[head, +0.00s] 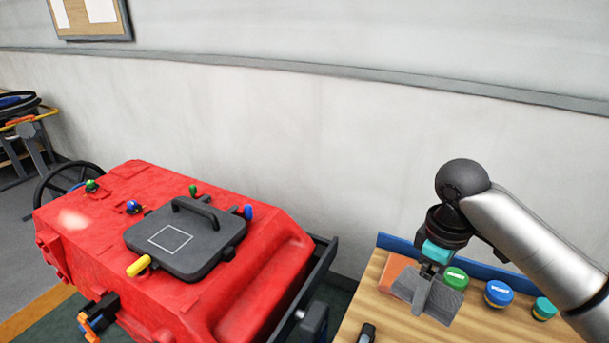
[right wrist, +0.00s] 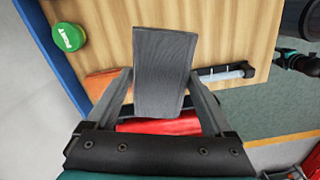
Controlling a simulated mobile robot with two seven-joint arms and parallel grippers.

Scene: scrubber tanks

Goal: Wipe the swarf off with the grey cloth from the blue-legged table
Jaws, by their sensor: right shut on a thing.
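The grey cloth (head: 447,302) is over the wooden table (head: 383,318), whose legs are out of view. My right gripper (head: 428,283) is shut on it from above. In the right wrist view the cloth (right wrist: 164,70) sits between the two fingers, stretching out past their tips. I cannot tell whether it touches the tabletop. I cannot make out any swarf for certain; a pale blurred patch (head: 73,219) shows on the red scrubber tank (head: 255,270). My left gripper is not in view.
An orange-brown flat piece (head: 396,268) lies beside the cloth. A green-lidded tub (head: 456,277), a blue-lidded tub (head: 498,293) and a teal-lidded tub (head: 544,308) stand along the blue back edge. The red tank has a dark lid (head: 185,243) with a handle and coloured knobs around it.

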